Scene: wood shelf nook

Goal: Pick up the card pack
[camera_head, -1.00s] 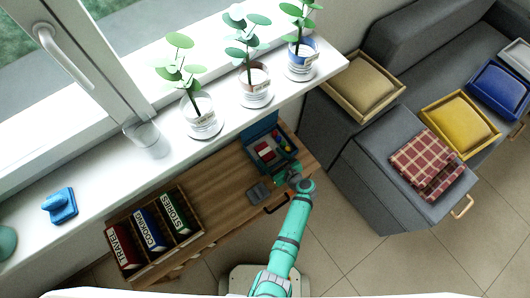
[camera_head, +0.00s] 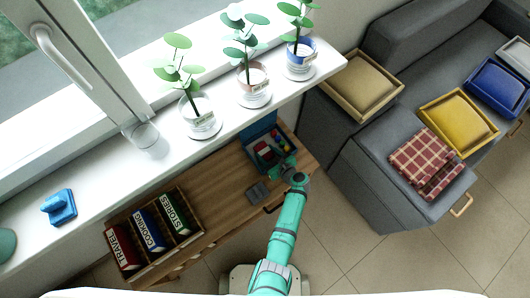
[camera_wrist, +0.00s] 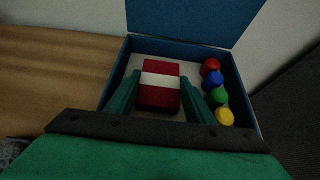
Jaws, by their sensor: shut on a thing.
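The card pack (camera_wrist: 160,83) is a red block with a white band, seen in the wrist view inside an open blue box (camera_wrist: 109,85). My gripper (camera_wrist: 158,92) has its two teal fingers on either side of the pack, shut on it. The pack is still within the box's walls; whether it is lifted off the floor of the box I cannot tell. In the head view the blue box (camera_head: 250,147) stands on the wooden shelf top, and my gripper (camera_head: 280,165) reaches into it, partly hiding the pack.
Red, blue, green and yellow pieces (camera_wrist: 214,82) lie along the box's right side. The blue lid (camera_wrist: 190,20) stands open behind. A grey object (camera_head: 258,192) lies in front of the box. Binders (camera_head: 150,232) stand left, and potted plants (camera_head: 253,90) line the sill above.

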